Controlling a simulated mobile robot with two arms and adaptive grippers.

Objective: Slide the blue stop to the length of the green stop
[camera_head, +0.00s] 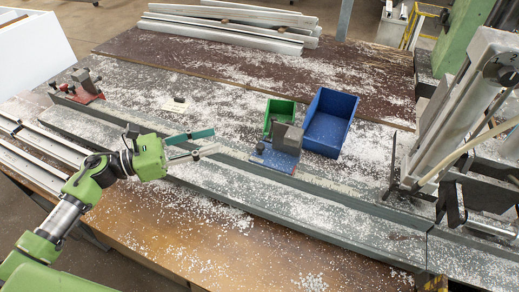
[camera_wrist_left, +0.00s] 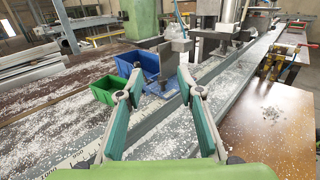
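The blue stop (camera_head: 274,157), a blue base with a grey block on it, sits on the long rail near the middle of the bench in the head view. My left gripper (camera_head: 213,141) is open and empty, to the left of the blue stop and apart from it. Its teal fingers also show spread in the left wrist view (camera_wrist_left: 160,72), pointing along the rail. A red-based stop (camera_head: 87,92) with a grey block stands at the rail's far left end. I cannot make out a green stop. My right gripper is not in view.
A green bin (camera_head: 271,112) and a blue bin (camera_head: 345,104) stand just behind the blue stop. A grey machine (camera_head: 450,110) stands over the rail at the right. Metal profiles (camera_head: 220,36) lie at the back. Pale chips cover much of the bench.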

